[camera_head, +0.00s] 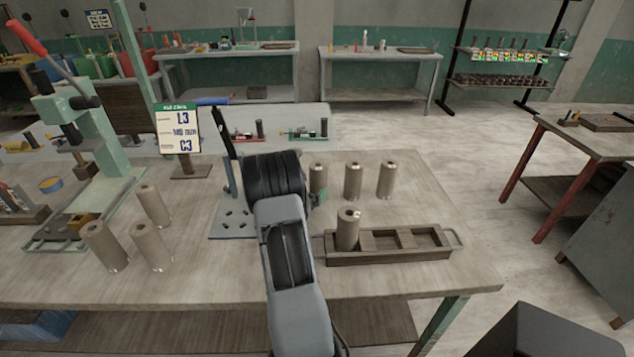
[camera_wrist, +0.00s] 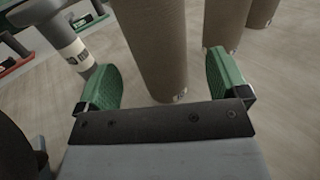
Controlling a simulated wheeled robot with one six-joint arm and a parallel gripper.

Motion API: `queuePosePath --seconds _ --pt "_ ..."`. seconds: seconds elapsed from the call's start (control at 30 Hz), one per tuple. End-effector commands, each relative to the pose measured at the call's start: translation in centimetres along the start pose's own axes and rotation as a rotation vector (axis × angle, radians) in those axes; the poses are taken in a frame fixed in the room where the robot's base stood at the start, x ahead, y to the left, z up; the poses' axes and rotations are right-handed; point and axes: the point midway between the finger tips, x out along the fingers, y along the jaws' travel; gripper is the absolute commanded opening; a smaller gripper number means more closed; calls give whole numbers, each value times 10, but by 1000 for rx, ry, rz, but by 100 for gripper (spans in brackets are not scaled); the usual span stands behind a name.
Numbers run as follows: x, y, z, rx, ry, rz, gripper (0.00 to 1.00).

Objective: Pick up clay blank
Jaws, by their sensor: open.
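The clay blanks are grey-brown upright cylinders. A row of three stands on the bench behind the tray: a left one (camera_head: 318,178), a middle one (camera_head: 353,181) and a right one (camera_head: 386,180). My gripper (camera_head: 320,194) is at the left end of this row, partly hidden by my arm. In the wrist view my gripper (camera_wrist: 162,72) is open, with green pads apart. One blank (camera_wrist: 158,45) shows upright in the gap between them, with nothing clamped; whether a pad touches it I cannot tell. Two more blanks stand to its right.
A wooden tray (camera_head: 390,257) in front of the row holds one blank (camera_head: 347,230) in its left compartment. Three blanks (camera_head: 104,247) stand at the left, near a green lever press (camera_head: 80,130). A sign (camera_head: 178,130) and a blue plate (camera_head: 232,226) are near my arm. The bench's right side is clear.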

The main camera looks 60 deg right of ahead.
Motion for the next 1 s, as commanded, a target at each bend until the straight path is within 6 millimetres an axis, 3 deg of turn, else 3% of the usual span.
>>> queuePosePath --seconds 0.3,0.67,1.0 --pt "40 0 4 0 0 1 93" --pt "48 0 2 -1 1 3 93" --pt "47 0 2 -1 0 2 61"
